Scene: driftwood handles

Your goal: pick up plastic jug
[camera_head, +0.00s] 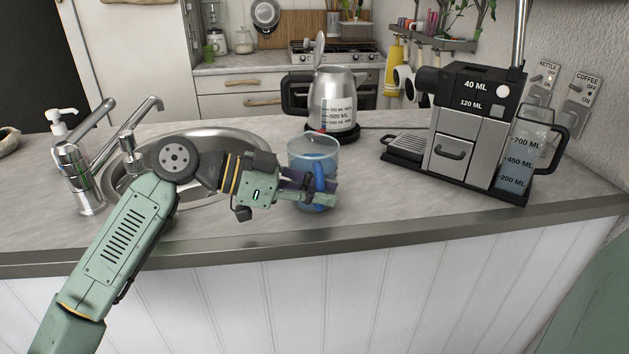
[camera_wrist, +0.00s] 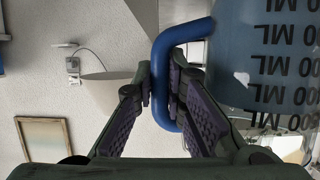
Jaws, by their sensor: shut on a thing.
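The plastic jug (camera_head: 314,152) is clear, with a bluish tint and a blue handle, and is upright at the counter, right of the sink. In the wrist view the jug (camera_wrist: 262,60) fills the right side, with dark ML markings that appear upside down. Its blue handle (camera_wrist: 161,85) runs between the two purple-padded fingers. My gripper (camera_head: 315,190) reaches in from the left and is shut on the handle; it also shows in the wrist view (camera_wrist: 166,95). Whether the jug's base touches the counter I cannot tell.
A kettle (camera_head: 336,92) stands behind the jug. A coffee machine (camera_head: 462,135) with a clear water container (camera_head: 522,160) stands to the right. The sink (camera_head: 235,148) and taps (camera_head: 85,180) are to the left. Bare counter (camera_head: 390,205) lies right of the jug.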

